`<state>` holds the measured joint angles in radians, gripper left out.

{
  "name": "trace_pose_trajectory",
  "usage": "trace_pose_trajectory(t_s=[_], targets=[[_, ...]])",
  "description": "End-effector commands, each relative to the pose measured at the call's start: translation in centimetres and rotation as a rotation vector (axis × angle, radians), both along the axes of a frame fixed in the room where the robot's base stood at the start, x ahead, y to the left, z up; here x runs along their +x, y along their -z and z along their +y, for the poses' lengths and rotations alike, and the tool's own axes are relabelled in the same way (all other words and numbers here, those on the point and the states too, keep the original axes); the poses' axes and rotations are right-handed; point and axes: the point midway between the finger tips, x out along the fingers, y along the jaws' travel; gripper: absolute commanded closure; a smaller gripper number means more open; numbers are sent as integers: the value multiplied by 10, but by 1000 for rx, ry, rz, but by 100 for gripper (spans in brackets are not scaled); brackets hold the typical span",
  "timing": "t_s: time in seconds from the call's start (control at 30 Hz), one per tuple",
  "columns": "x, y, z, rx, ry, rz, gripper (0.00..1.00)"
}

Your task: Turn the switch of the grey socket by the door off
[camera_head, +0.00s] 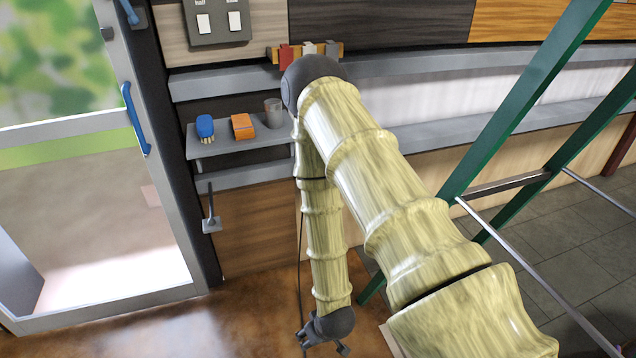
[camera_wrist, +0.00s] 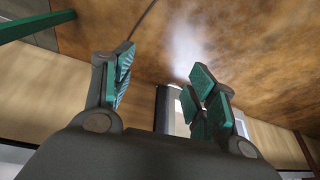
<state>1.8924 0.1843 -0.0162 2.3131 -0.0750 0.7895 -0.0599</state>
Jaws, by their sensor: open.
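A grey wall plate with two white rectangular faces (camera_head: 217,21) is at the top of the head view, right of the door (camera_head: 175,235). The plate is cut off by the upper edge, and I cannot tell its switch position. My gripper (camera_head: 324,346) hangs low over the brown floor at the bottom of the head view, well below the plate. In the wrist view the green-padded fingers (camera_wrist: 162,70) are apart with nothing held. A grey-framed pale fitting (camera_wrist: 173,112) shows beyond them, partly hidden by the right finger. I cannot tell whether it is the socket.
A shelf (camera_head: 240,146) holds a blue brush (camera_head: 205,127), an orange block (camera_head: 243,126) and a grey cup (camera_head: 273,112). A hook rail (camera_head: 335,49) is above. A green frame (camera_head: 530,95) stands right. A dark cord (camera_wrist: 141,20) crosses the floor. Floor left of my gripper is clear.

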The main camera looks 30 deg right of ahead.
Motion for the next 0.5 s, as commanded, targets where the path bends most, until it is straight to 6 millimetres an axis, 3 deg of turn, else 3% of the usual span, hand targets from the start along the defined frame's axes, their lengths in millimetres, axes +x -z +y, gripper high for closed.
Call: trace_pose_trajectory(t_s=[0.03,0.17,0.3,0.5], targets=[[30,14,-9,0,9,-62,43],[95,15,-33,-4,23,-206,43],[160,7,-63,-15,38,-359,43],[241,-16,-113,-45,66,-577,43]])
